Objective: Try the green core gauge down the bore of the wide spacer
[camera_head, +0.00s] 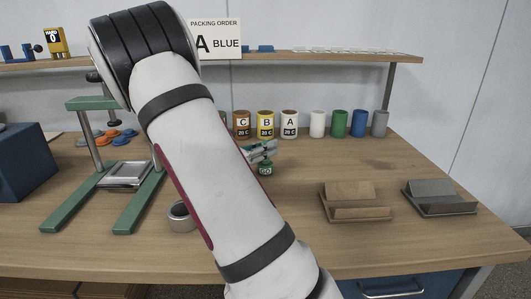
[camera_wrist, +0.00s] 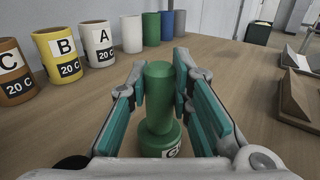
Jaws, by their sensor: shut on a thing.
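The green core gauge (camera_wrist: 158,95) has a round upright shaft on a wider base with a white label. It stands between the teal pads of my gripper (camera_wrist: 160,85) in the wrist view. My gripper (camera_head: 262,151) is shut on it, and the gauge's labelled base (camera_head: 265,169) shows below the fingers in the head view. I cannot tell whether the base touches the table. A short grey ring with an open bore (camera_head: 180,217), which looks like the wide spacer, lies on the table left of my arm. My arm hides its right side.
Labelled cans (camera_head: 265,123) and plain coloured cylinders (camera_head: 337,123) line the table's back. A green-footed press frame (camera_head: 126,218) stands left of the ring. A wooden cradle (camera_head: 355,211) and a grey cradle (camera_head: 438,208) stand at right. The table between gauge and wooden cradle is clear.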

